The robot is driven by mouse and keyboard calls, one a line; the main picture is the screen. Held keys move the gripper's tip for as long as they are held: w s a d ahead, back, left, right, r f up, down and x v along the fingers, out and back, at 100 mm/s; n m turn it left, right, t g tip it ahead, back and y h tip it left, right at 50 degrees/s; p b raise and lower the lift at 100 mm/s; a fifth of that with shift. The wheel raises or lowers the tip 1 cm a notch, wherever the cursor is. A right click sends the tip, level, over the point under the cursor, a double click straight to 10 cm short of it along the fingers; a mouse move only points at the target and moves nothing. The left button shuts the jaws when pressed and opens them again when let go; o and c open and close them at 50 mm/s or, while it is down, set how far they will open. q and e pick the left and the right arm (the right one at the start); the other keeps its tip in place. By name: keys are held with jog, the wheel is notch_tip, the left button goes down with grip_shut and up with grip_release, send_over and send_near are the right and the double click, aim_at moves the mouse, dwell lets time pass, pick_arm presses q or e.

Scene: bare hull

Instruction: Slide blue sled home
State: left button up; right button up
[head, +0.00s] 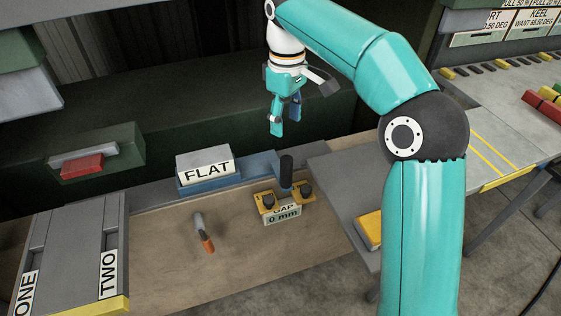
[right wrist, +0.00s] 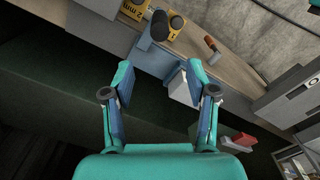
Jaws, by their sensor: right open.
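The blue sled (head: 262,164) lies at the back edge of the wooden board, with an upright black handle (head: 287,168) near its right end. In the right wrist view the sled (right wrist: 154,57) and handle (right wrist: 158,25) show beyond my fingertips. A yellow gauge (head: 283,208) in front of the handle reads "GAP 0 mm". A pale block marked FLAT (head: 205,166) stands at the sled's left; exact contact is unclear. My right gripper (head: 285,118) is open and empty, above and behind the handle, apart from it. It also shows in the right wrist view (right wrist: 160,78). My left gripper is out of view.
An orange-tipped tool (head: 204,233) lies on the wooden board (head: 165,260). Grey rails marked ONE and TWO (head: 108,270) stand at left. A red block (head: 82,166) sits on the dark green hull. A side table with coloured blocks (head: 545,103) is at right.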

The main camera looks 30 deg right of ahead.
aim_at(286, 171)
jog(key=shift+s+f, duration=0.2)
jog(key=shift+f, duration=0.3)
notch_tip(286, 171, down, 16)
jog(key=shift+d+r+b, duration=0.1)
jog(key=shift+r+b, duration=0.15)
jog(key=shift+b, duration=0.6)
jog(key=shift+c, duration=0.2)
grip_shut()
